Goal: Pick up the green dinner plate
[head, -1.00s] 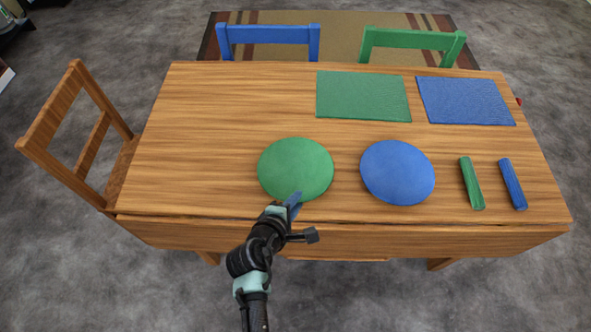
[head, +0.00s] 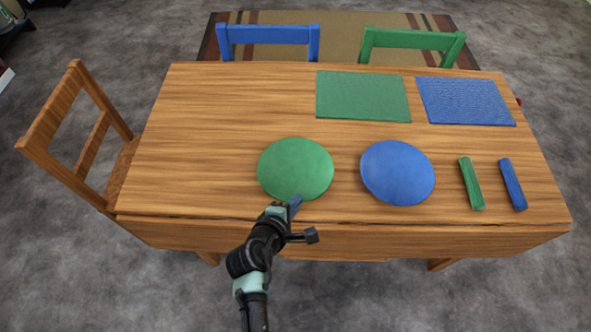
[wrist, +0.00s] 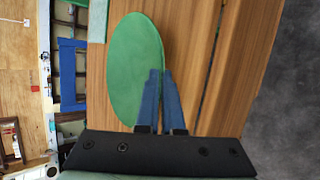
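The green dinner plate (head: 295,168) lies flat on the wooden table near its front edge. My gripper (head: 297,201) is at the plate's near rim, reaching in from the front. In the wrist view the green plate (wrist: 132,62) is left of the fingertips. There the two blue fingers of my gripper (wrist: 162,72) are close together at the tips, one over the plate and one just outside its edge. They look shut on the rim, though the contact itself is hidden. The plate shows no clear lift.
A blue plate (head: 397,172) lies just to the right. Beyond it are a green bar (head: 471,183) and a blue bar (head: 512,184). A green mat (head: 362,96) and a blue mat (head: 465,101) lie at the back. The table's left part (head: 200,140) is clear.

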